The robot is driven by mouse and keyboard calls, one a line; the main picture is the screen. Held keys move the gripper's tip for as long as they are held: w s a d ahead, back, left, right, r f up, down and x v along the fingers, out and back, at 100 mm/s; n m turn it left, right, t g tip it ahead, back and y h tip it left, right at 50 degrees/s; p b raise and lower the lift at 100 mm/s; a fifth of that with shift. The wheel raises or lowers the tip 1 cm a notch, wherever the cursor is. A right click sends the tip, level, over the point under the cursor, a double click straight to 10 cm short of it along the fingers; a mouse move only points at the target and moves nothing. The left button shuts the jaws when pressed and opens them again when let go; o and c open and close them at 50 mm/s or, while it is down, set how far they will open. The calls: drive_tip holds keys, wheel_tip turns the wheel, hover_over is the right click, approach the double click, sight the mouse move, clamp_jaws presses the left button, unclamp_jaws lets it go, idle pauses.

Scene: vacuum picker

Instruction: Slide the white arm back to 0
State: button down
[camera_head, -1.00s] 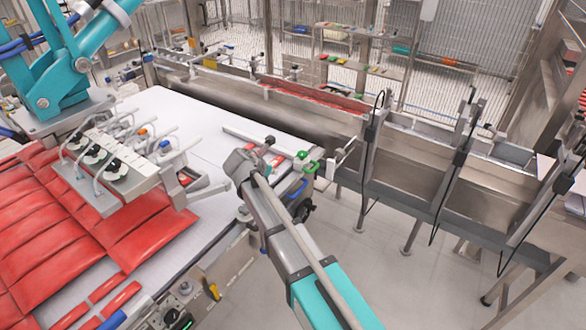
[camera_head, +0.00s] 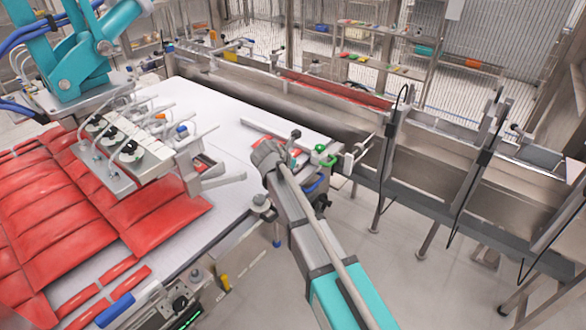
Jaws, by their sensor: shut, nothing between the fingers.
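A long pale bar (camera_head: 258,130), likely the white arm, lies over the white table top (camera_head: 215,118) near its right corner. A red part (camera_head: 298,158) and green knobs (camera_head: 321,149) are near its right end. My grey and teal arm reaches up from the bottom. My gripper (camera_head: 296,134) appears as a small dark tip just beyond the grey wrist, shut and empty. It overlaps the bar's right part in the picture; contact cannot be told. The wrist hides part of this area, and no 0 mark is readable.
A row of vacuum cups on a metal head (camera_head: 142,170) stands over red packs (camera_head: 155,215) at the left, below a teal robot (camera_head: 75,65). A metal conveyor trough (camera_head: 430,165) runs along the right. Floor (camera_head: 400,270) shows at the lower right.

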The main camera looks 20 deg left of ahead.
sight(313, 162)
drive_tip(key=b+x, duration=0.3)
drive_tip(key=x, duration=0.2)
drive_tip(key=shift+f, duration=0.15)
drive_tip(key=w, duration=0.1)
drive_tip(key=w+d, duration=0.1)
drive_tip(key=shift+w, duration=0.4)
drive_tip(key=shift+w+d, duration=0.3)
drive_tip(key=shift+w, duration=0.3)
